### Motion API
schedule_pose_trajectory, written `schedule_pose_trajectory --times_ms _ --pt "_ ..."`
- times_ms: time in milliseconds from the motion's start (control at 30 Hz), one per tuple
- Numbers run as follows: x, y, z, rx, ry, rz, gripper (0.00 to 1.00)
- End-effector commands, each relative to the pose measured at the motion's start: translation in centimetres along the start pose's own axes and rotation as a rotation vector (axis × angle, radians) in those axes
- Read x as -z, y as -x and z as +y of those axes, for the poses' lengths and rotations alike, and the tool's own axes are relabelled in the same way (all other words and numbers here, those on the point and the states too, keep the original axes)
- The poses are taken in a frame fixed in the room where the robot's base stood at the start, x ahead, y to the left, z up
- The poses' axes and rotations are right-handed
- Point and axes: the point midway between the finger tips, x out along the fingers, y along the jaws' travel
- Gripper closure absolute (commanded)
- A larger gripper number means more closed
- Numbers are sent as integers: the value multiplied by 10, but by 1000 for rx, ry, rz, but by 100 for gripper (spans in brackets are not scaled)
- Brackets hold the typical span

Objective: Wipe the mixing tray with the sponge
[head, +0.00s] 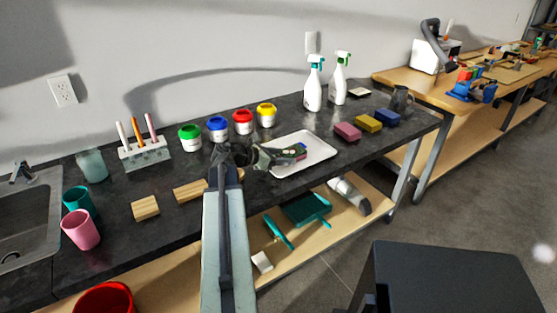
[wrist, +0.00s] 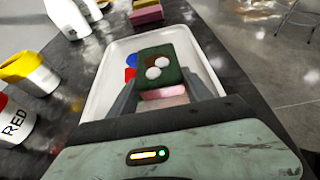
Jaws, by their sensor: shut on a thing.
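The mixing tray (head: 322,152) is a white, shallow rectangular tray on the dark counter; it fills the middle of the wrist view (wrist: 104,95). Red and blue paint spots show on its floor beside the sponge in the wrist view. My gripper (wrist: 163,92) is shut on the sponge (wrist: 166,66), with a finger on each side. The sponge has a dark green face with white and brown marks and a pink part below. In the head view, my gripper (head: 284,155) is over the tray. Whether the sponge touches the tray floor cannot be told.
Paint pots with green, blue (head: 217,127), red and yellow lids stand behind the tray. Two spray bottles (head: 313,86) stand at the back. Pink (head: 347,131), yellow and blue blocks lie right of the tray. Wooden blocks (head: 145,208) and cups (head: 81,230) are at the left.

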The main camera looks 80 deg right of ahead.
Motion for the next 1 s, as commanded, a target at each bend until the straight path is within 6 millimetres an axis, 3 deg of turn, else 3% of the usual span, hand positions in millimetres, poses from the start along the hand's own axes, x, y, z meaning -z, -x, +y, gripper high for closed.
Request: schedule_pose_trajectory --times_ms 700,1000 --pt "-23 -55 0 1 0 -1 68" --pt "-27 -64 0 0 0 0 68"
